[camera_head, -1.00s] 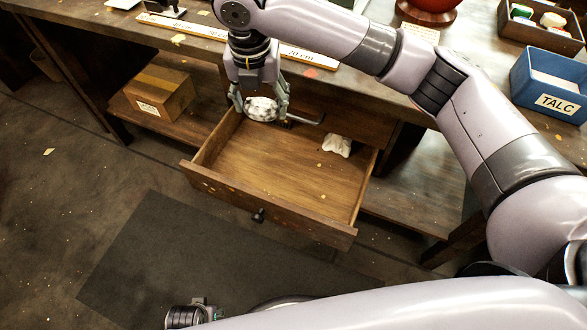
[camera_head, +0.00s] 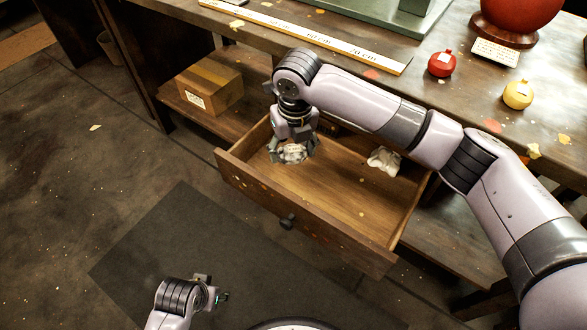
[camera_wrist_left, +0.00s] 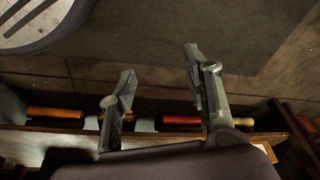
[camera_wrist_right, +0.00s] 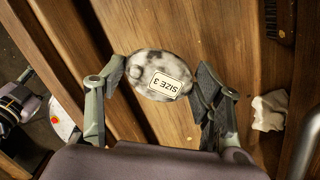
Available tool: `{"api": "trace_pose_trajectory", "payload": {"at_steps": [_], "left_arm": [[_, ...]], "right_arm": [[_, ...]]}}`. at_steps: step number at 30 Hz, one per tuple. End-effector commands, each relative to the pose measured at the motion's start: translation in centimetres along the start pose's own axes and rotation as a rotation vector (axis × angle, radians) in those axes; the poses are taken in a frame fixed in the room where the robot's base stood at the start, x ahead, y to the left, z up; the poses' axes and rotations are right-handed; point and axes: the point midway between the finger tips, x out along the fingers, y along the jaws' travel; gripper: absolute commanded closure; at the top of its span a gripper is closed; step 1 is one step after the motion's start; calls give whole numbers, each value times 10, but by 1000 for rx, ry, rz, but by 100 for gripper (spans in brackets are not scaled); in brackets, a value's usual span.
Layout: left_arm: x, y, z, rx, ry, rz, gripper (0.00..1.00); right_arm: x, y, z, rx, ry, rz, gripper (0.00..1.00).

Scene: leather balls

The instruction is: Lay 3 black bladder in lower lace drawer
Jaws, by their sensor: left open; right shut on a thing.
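The open wooden drawer (camera_head: 300,218) sticks out below the bench. My right gripper (camera_head: 292,148) is in its back left part, shut on a mottled grey-white rounded piece (camera_head: 293,154). In the right wrist view this piece (camera_wrist_right: 148,72) sits between the fingertips, with a "SIZE 3" label; it looks mottled, not plain black. I cannot tell whether it touches the drawer floor. A crumpled white piece (camera_head: 384,160) lies at the drawer's back right, also in the right wrist view (camera_wrist_right: 269,110). My left gripper (camera_wrist_left: 160,68) is open and empty, away from the drawer.
A cardboard box (camera_head: 210,88) stands on the shelf left of the drawer. The drawer's front and right middle are clear.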

Motion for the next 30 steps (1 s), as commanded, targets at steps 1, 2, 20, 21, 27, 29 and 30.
{"api": "trace_pose_trajectory", "payload": {"at_steps": [1,2,20,21,27,29,30], "left_arm": [[-5,0,-2,-1,6,-1,55],[-9,-1,-3,-1,7,-1,55],[-50,-3,-11,-4,26,-5,55],[-50,-3,-11,-4,26,-5,55],[-49,-3,-11,-4,25,-5,55],[-48,-3,-11,-4,25,-5,55],[-48,-3,-11,-4,25,-5,55]], "right_arm": [[12,0,-2,0,2,1,67],[17,0,-3,1,1,1,67],[68,0,-8,0,-2,1,67],[68,0,-8,0,-2,1,67],[70,0,-9,0,-1,1,67],[71,0,-9,0,-1,1,37],[71,0,-9,0,-1,1,35]]}}
